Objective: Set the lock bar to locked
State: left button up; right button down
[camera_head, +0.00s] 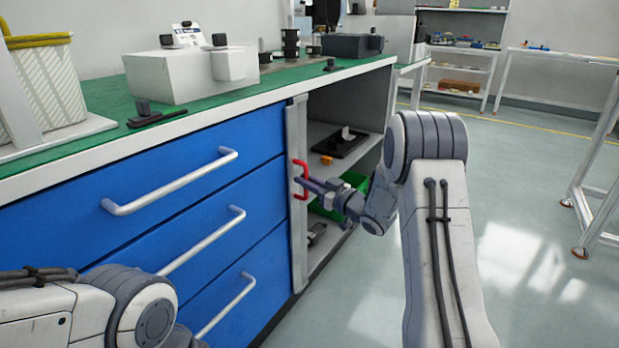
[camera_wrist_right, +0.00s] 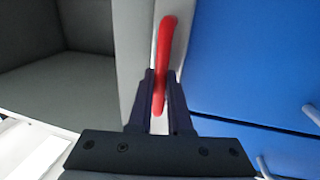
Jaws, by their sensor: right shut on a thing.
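The lock bar (camera_head: 297,199) is a pale vertical bar at the right edge of the blue drawers, with a red handle (camera_head: 301,170) on it. My right gripper (camera_head: 304,184) is at this handle and shut on it. In the right wrist view the red handle (camera_wrist_right: 162,65) runs up between the two dark fingers (camera_wrist_right: 160,98). The fingers hide part of the handle. My left arm shows at the lower left of the head view, but its gripper is out of the picture.
Blue drawers (camera_head: 215,215) with grey pull handles are left of the bar. Open shelves (camera_head: 320,135) with a green bin (camera_head: 354,180) are to its right. The green bench top (camera_head: 115,110) carries a grey box (camera_head: 165,78).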

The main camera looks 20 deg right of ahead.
jog(key=shift+s+f, duration=0.1)
jog(key=shift+s, duration=0.1)
jog(key=c, duration=1.1)
grip_release()
jog(key=shift+a, duration=0.25)
jog(key=p+v, duration=0.3)
jog(key=v, duration=0.7)
jog(key=shift+s+d, duration=0.15)
jog(key=shift+d, duration=0.05)
